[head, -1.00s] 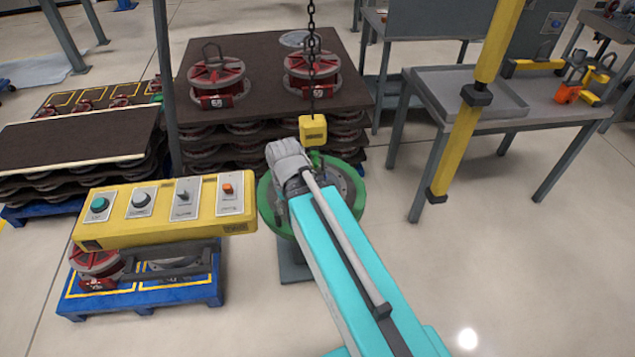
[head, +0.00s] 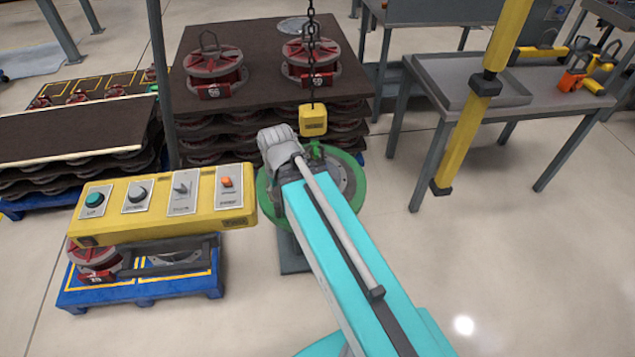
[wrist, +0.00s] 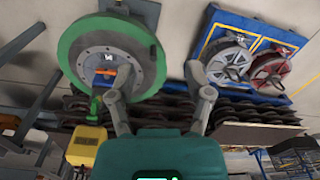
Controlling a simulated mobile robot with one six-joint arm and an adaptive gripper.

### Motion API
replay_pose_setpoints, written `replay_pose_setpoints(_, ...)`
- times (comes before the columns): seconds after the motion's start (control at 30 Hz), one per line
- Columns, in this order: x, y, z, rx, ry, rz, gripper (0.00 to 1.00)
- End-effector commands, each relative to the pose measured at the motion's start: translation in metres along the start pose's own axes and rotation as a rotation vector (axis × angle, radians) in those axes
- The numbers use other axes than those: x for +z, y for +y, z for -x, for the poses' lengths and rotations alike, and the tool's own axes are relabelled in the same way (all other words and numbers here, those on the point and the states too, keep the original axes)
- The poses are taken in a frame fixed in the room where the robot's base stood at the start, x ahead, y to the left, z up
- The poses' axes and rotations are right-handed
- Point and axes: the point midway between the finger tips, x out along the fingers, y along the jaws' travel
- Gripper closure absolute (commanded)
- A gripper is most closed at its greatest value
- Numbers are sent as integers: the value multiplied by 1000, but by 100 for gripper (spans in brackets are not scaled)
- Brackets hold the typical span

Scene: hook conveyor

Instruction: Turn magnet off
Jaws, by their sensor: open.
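A green-rimmed disc with a grey hub (wrist: 88,62) is upper left in the wrist view, with a small orange-and-blue part (wrist: 103,77) at its hub. It also shows in the head view (head: 352,185), partly hidden behind my arm. A green hook and a yellow block (wrist: 87,140) are beside it. The block (head: 313,120) hangs on a chain in the head view. My gripper (wrist: 160,94) is open and empty, its left finger overlapping the disc's lower edge in the picture. Contact cannot be told. My fingers are hidden in the head view.
A yellow control box (head: 150,225) with several switches, including an orange one (head: 226,182), is at left, above a blue pallet (head: 140,290). Stacked dark boards (head: 260,85) with red reels stand behind. A grey table (head: 475,95) and a yellow post (head: 468,130) are at right.

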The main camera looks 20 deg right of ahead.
Motion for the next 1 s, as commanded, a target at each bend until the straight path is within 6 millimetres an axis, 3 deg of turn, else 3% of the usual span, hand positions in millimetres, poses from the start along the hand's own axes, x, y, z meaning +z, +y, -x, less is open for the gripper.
replay_pose_setpoints(0.43, -26, 8, -73, -193, 52, -89, 34)
replay_pose_setpoints(1.0, -71, 42, -160, -514, 176, -261, 34)
